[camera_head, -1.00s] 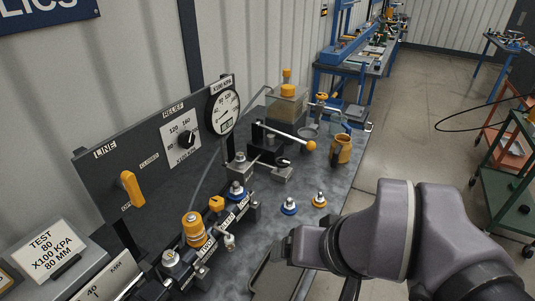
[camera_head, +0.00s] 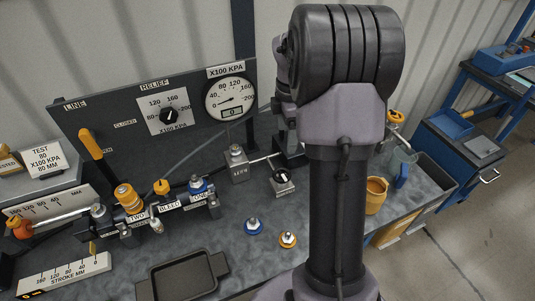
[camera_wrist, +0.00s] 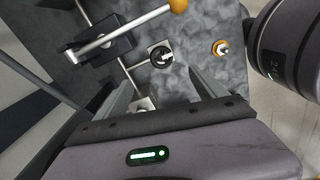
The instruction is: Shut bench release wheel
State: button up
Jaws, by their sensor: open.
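A small black wheel, which I take as the bench release wheel (camera_head: 281,176), sits on a silver block on the bench, left of my arm in the head view. In the wrist view the wheel (camera_wrist: 161,55) shows as a dark round knob with a pale bar across it, ahead of my fingertips. My gripper (camera_wrist: 163,92) is open and empty, its two fingers apart with the wheel roughly between them in line but beyond the tips. In the head view my fingers are largely hidden by my arm. Whether the wheel is shut cannot be told.
A pump lever with an orange ball (camera_wrist: 178,5) lies beside the wheel. A gauge (camera_head: 230,97) and relief dial (camera_head: 169,116) stand behind.

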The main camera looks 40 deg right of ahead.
aim_at(282, 173)
jog(key=f+b, duration=0.2)
jog(key=f, duration=0.3)
jog(key=f+b, duration=0.2)
jog(key=f, duration=0.4)
jog(key=f+b, duration=0.1)
jog(key=f, duration=0.4)
jog(key=shift+a+f+b, duration=0.35)
jog(key=shift+b, duration=0.05)
jog(key=c, duration=1.4)
